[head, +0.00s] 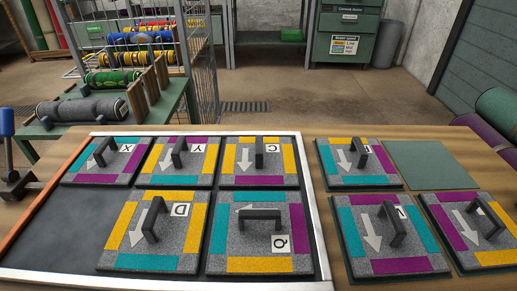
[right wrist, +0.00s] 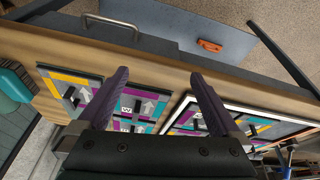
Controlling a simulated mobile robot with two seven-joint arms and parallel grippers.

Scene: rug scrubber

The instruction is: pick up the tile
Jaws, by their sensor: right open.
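Several square carpet tiles with coloured edge strips, an arrow, a letter label and a black handle lie flat. In the head view, a dark tray holds tiles X (head: 107,160), Y (head: 178,163), C (head: 260,163), D (head: 155,232) and Q (head: 262,232). Right of the tray lie three more: a rear tile (head: 355,163), a front tile (head: 390,235) and a far-right tile (head: 475,228); handles partly cover their letters. Which tile is meant cannot be told. My right gripper (right wrist: 160,73), with purple fingers, is open and empty in the right wrist view, apart from the tiles. My left gripper is out of view.
The tray (head: 45,235) has bare room at its front left. A bare green square (head: 430,165) lies on the wooden table (head: 312,133). A blue-handled tool (head: 8,135) is at the left edge.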

